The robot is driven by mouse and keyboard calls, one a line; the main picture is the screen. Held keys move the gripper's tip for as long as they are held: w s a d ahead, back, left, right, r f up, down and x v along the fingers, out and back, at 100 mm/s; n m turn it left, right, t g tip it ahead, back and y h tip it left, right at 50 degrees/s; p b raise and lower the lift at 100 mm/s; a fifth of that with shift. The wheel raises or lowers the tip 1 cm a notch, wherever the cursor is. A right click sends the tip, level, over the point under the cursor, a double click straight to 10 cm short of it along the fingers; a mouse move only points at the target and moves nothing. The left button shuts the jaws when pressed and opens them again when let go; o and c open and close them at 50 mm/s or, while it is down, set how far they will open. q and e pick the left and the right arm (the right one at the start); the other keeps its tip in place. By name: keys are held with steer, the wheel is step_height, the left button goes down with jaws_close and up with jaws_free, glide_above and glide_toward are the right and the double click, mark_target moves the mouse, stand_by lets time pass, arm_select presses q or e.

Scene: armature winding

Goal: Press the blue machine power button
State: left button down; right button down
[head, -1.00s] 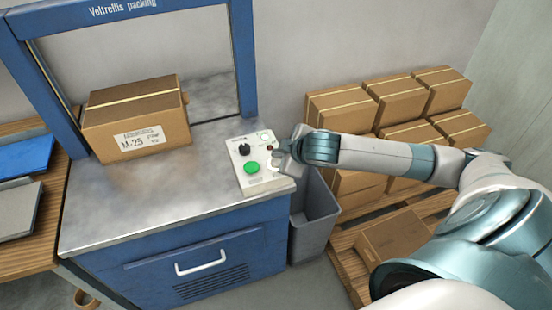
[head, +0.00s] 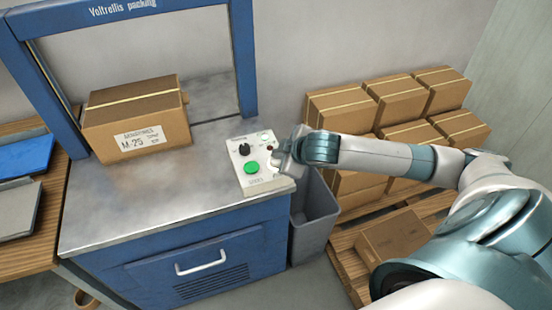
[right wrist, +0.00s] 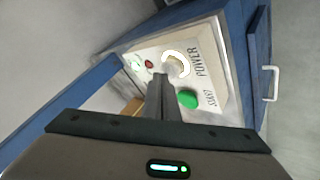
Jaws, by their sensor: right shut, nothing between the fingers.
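The blue machine (head: 235,245) has a white control panel (head: 256,184) at its front right corner. The panel carries a green button (head: 251,167) and a black knob (head: 244,149). In the right wrist view, a pale, bright-ringed round button (right wrist: 181,58) sits beside the word POWER, and the green button (right wrist: 188,98) sits beside START. My right gripper (head: 276,160) is shut and empty over the panel's right side. In the right wrist view its fingertips (right wrist: 160,78) appear close to the power button; I cannot tell whether they touch. My left gripper is out of view.
A cardboard box (head: 135,118) labelled M-25 stands on the machine's metal top, left of the panel. A grey bin (head: 314,220) stands right of the machine. The metal top's middle is clear.

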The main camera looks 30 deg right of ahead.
mark_target(279, 162)
steer(key=shift+f, duration=0.45)
stand_by(0.4)
steer(key=shift+r+p, duration=0.45)
steer(key=shift+p, duration=0.45)
steer(key=shift+r, duration=0.1)
step_height(279, 162, up, 6)
steer(key=p, duration=0.6)
stand_by(0.3)
